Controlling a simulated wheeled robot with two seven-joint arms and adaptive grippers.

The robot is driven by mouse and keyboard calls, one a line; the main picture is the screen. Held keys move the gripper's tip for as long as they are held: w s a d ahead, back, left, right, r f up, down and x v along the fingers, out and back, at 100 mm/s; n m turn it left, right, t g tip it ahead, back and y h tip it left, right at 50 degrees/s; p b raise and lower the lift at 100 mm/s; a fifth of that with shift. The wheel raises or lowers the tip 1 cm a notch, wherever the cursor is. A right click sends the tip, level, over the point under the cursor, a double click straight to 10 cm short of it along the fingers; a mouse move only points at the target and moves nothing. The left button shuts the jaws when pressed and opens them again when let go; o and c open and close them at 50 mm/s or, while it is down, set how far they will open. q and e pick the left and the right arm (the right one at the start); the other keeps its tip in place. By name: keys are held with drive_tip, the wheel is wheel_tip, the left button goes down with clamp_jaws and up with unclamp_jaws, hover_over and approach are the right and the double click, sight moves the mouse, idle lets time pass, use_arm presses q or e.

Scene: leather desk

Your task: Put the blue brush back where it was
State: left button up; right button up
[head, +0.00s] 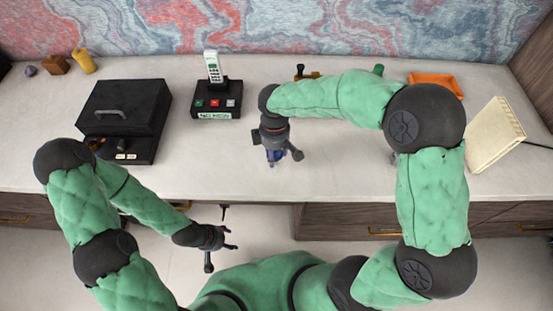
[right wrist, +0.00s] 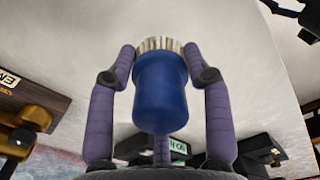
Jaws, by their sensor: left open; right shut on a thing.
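The blue brush (right wrist: 160,88) is a short blue body with pale bristles at its far end. In the right wrist view my right gripper (right wrist: 160,60) has one finger on each side of it, shut on it. In the head view my right gripper (head: 276,156) hangs over the middle of the desk, and a small bit of blue (head: 273,156) shows between its fingers. I cannot tell whether the brush touches the desk top. My left gripper (head: 232,238) is open and empty, in front of the desk's front edge.
A black box with a handle (head: 108,112) stands at the left. A phone on a black base with coloured buttons (head: 216,101) stands behind my right gripper, to its left. An orange tray (head: 436,84) and a cream panel (head: 492,136) are at the right. The desk's front middle (head: 230,170) is clear.

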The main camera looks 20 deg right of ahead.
sight(276, 158)
drive_tip(key=shift+w+d+f, duration=0.2)
drive_tip(key=shift+d+f, duration=0.1)
drive_tip(key=shift+f, duration=0.15)
drive_tip(key=shift+w+f+b, duration=0.1)
drive_tip(key=shift+f+b, duration=0.7)
drive_tip(key=shift+f, duration=0.75)
drive_tip(key=shift+f, duration=0.1)
drive_tip(key=o, duration=1.3)
drive_tip(key=shift+c, duration=0.2)
wheel_tip(276, 158, up, 12)
drive_tip(key=p, duration=0.4)
drive_tip(key=shift+d, duration=0.1)
